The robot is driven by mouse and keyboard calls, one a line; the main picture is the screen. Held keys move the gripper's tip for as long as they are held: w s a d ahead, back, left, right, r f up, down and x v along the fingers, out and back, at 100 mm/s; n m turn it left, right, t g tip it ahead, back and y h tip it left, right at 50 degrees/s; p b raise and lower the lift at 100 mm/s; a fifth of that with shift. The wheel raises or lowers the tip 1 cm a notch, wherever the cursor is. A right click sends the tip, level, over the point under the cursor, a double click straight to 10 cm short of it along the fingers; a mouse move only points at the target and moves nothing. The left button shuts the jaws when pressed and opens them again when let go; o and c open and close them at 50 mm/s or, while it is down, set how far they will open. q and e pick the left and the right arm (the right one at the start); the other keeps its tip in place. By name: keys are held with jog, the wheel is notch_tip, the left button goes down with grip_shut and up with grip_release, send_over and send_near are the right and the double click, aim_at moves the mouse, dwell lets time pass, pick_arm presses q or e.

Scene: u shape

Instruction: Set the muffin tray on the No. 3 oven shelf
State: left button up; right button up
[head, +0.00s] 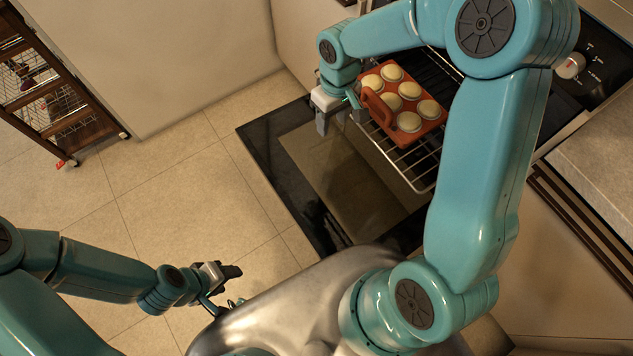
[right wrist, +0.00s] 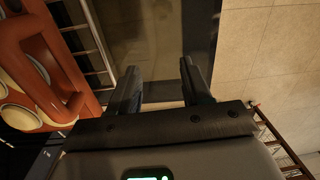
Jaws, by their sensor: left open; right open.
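The orange muffin tray (head: 405,136) holds several pale muffins and rests on a pulled-out wire oven shelf (head: 422,180). Its raised handle faces my right gripper. My right gripper (head: 338,120) is open and empty, just left of the tray and apart from its handle. In the right wrist view the tray (right wrist: 52,88) is at the left edge, outside the open fingers (right wrist: 160,88). My left gripper (head: 228,287) is open and empty, low over the floor at the lower left. No shelf number is readable.
The oven door (head: 340,180) is folded down, its dark glass facing up. The oven control panel with a knob (head: 571,65) is at the upper right. A wooden rack with wire baskets (head: 55,100) stands at the far left. The tiled floor (head: 180,210) between is clear.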

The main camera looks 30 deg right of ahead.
jog(key=s+a+f+m+y, duration=0.1)
jog(key=s+a+f, duration=0.2)
jog(key=a+f, duration=0.1)
jog(key=s+a+f+y, duration=0.1)
jog(key=s+a+f, duration=0.3)
jog(key=f, duration=0.2)
jog(key=s+a+f+m+y, duration=0.1)
jog(key=s+a+f, duration=0.3)
jog(key=f, duration=0.2)
jog(key=shift+s+a+m, duration=0.2)
jog(key=shift+a+m, duration=0.05)
jog(key=shift+m, duration=0.05)
jog(key=shift+m+t, duration=0.3)
jog(key=shift+m, duration=0.3)
jog(key=s, duration=0.1)
jog(key=s+a+f, duration=0.1)
jog(key=s, duration=0.1)
jog(key=s+f, duration=0.1)
jog(key=shift+s+a+f, duration=0.15)
jog(key=shift+s+f, duration=0.1)
jog(key=shift+s, duration=0.1)
